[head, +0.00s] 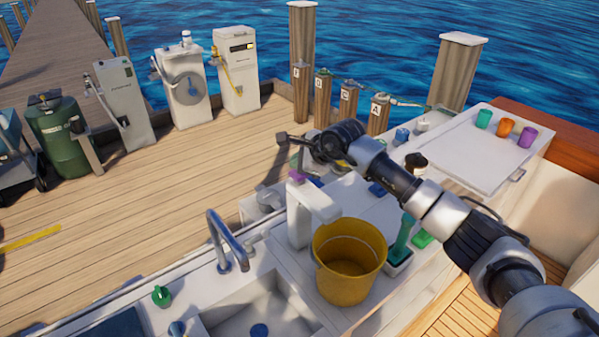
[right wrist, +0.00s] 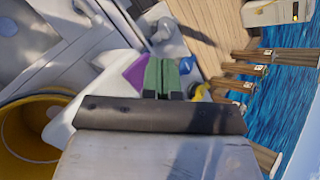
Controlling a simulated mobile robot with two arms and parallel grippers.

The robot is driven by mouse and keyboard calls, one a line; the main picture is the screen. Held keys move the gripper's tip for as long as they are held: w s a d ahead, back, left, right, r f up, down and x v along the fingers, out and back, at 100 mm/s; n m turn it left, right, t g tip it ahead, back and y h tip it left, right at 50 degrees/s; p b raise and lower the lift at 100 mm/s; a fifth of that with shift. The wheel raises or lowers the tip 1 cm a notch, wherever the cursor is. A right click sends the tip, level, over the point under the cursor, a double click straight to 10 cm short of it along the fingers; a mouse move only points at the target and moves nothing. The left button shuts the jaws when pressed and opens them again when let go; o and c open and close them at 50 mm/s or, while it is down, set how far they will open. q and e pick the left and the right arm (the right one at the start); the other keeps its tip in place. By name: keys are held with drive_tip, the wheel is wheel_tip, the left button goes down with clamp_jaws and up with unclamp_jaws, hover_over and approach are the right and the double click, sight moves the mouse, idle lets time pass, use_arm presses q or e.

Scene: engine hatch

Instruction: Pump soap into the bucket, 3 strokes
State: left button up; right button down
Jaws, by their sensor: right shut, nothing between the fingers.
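The yellow bucket (head: 350,262) stands on the white counter under the spout of a white soap dispenser (head: 301,222). The dispenser has a purple pump head (head: 296,177) on top. In the right wrist view the pump head (right wrist: 135,73) shows beside the fingers, and the bucket (right wrist: 18,130) is at the left edge. My right gripper (head: 296,160) is shut and empty, just above or beside the pump head. Its closed green fingertips (right wrist: 162,75) overlap the purple in the right wrist view; I cannot tell whether they touch. My left gripper is not in view.
A sink (head: 265,308) with a faucet (head: 228,245) lies left of the bucket. A green brush (head: 403,240) in a holder stands close to its right. Several coloured cups (head: 506,127) sit at the far right end. Several labelled posts (head: 348,103) stand behind the counter.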

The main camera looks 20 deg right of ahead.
drive_tip(key=shift+f+b, duration=1)
drive_tip(key=shift+f, duration=0.25)
idle(0.7)
drive_tip(key=shift+s, duration=0.1)
drive_tip(key=shift+r+p, duration=0.75)
drive_tip(key=shift+r, duration=0.85)
drive_tip(key=shift+r, duration=0.55)
drive_tip(key=shift+r+p, duration=1.05)
drive_tip(key=shift+r, duration=0.95)
drive_tip(key=shift+a+f, duration=0.1)
